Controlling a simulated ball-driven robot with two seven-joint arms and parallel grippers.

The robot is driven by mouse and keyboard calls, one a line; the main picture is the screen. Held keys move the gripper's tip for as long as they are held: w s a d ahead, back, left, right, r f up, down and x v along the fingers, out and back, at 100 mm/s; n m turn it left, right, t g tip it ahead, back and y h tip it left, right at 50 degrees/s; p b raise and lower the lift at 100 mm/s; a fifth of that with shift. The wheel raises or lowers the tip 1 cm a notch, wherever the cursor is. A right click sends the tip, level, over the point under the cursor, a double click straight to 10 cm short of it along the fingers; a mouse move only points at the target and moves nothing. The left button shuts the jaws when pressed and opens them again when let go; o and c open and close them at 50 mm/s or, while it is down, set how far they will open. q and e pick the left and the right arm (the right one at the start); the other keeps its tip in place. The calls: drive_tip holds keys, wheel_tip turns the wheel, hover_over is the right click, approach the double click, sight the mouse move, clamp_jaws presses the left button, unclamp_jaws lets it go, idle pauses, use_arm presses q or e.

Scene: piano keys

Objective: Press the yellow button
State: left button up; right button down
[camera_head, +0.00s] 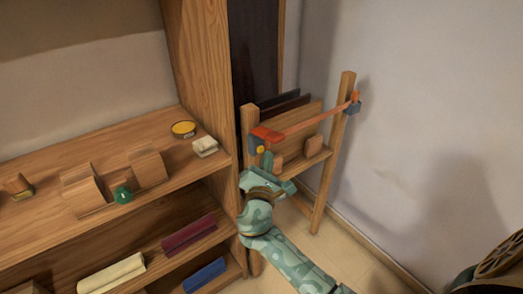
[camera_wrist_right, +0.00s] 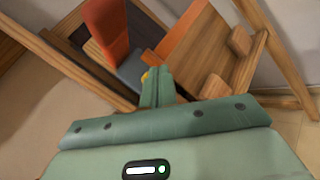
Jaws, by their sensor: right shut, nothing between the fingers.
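The small yellow button (camera_head: 261,149) sits on a blue-grey housing below an orange-red piece (camera_head: 267,134) at the left post of a wooden stand. My right gripper (camera_head: 267,161) is shut and empty, its fingertips pointing up just below and right of the button. In the right wrist view the shut fingers (camera_wrist_right: 157,80) partly cover the yellow button (camera_wrist_right: 145,77), with only a bit of it showing beside the tips. I cannot tell whether they touch. My left gripper is not in view.
An orange bar (camera_head: 315,119) runs across the stand to its right post (camera_head: 333,150). A wooden shelf unit (camera_head: 205,80) stands close on the left, holding a yellow-topped tin (camera_head: 183,129), wooden blocks and books. A plain wall (camera_head: 430,110) is on the right.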

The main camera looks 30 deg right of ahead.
drive_tip(key=shift+w, duration=0.1)
drive_tip(key=shift+w, duration=0.3)
drive_tip(key=shift+w+b, duration=0.35)
drive_tip(key=shift+w, duration=0.15)
idle(0.8)
drive_tip(key=shift+s, duration=0.1)
drive_tip(key=shift+s+p, duration=0.45)
drive_tip(key=shift+s, duration=0.4)
drive_tip(key=s+p, duration=0.2)
drive_tip(key=s, duration=0.3)
drive_tip(key=shift+d, duration=0.2)
